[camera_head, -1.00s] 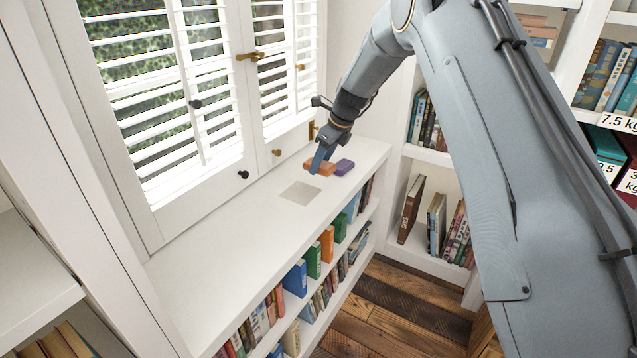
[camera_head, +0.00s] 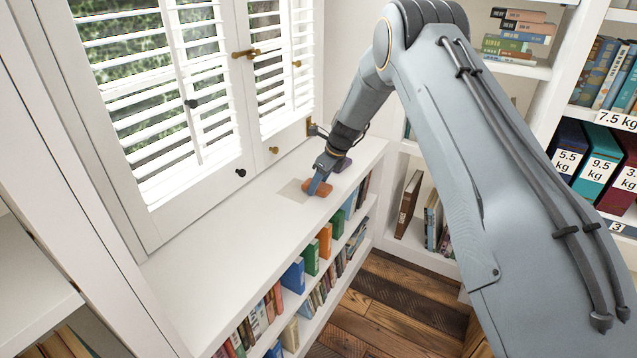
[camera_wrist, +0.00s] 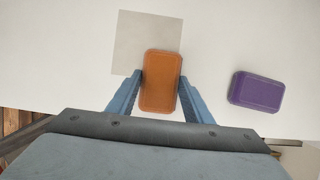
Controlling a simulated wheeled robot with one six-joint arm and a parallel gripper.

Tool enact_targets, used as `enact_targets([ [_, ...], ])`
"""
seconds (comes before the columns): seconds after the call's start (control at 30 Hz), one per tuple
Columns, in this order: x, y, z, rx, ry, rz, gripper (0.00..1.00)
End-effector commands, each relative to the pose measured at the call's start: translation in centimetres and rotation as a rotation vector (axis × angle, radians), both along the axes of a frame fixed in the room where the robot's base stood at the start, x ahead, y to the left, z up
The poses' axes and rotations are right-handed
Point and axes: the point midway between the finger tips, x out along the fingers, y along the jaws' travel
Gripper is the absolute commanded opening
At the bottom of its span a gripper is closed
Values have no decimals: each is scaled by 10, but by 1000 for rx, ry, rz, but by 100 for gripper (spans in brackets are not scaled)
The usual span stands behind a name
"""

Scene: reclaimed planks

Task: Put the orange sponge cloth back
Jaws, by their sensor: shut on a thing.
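The orange sponge cloth (camera_head: 317,188) is a rounded orange block over the white shelf top below the shuttered window. It also shows in the wrist view (camera_wrist: 161,80). My gripper (camera_head: 319,186) is shut on it, with a blue finger (camera_wrist: 133,88) on each side. A beige square patch (camera_wrist: 146,31) lies flat on the shelf top, and the sponge overlaps its lower right part in the wrist view. In the head view the patch (camera_head: 291,192) is just left of the sponge. I cannot tell whether the sponge touches the surface.
A purple block (camera_wrist: 257,91) lies right of the sponge, apart from it; in the head view it (camera_head: 342,164) is partly behind my gripper. The shelf top (camera_head: 220,235) is clear toward the front left. Window shutters (camera_head: 195,110) stand along the back.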

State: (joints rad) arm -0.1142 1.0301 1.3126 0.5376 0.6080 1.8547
Motion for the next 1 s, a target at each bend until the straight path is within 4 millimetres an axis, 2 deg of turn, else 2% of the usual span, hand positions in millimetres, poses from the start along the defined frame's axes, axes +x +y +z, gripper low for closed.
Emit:
enact_targets([
  [0.27, 0, 0, -3, 0, 0, 0, 28],
  [0.3, 0, 0, -2, 0, -1, 0, 53],
  [0.37, 0, 0, -2, 0, -1, 0, 63],
  [0.4, 0, 0, -2, 0, -1, 0, 65],
  [0.77, 0, -1, 4, 0, -2, -1, 65],
  [0.87, -1, -4, 14, 0, -3, -1, 65],
  [1.0, -7, -13, 39, 0, -5, -2, 65],
])
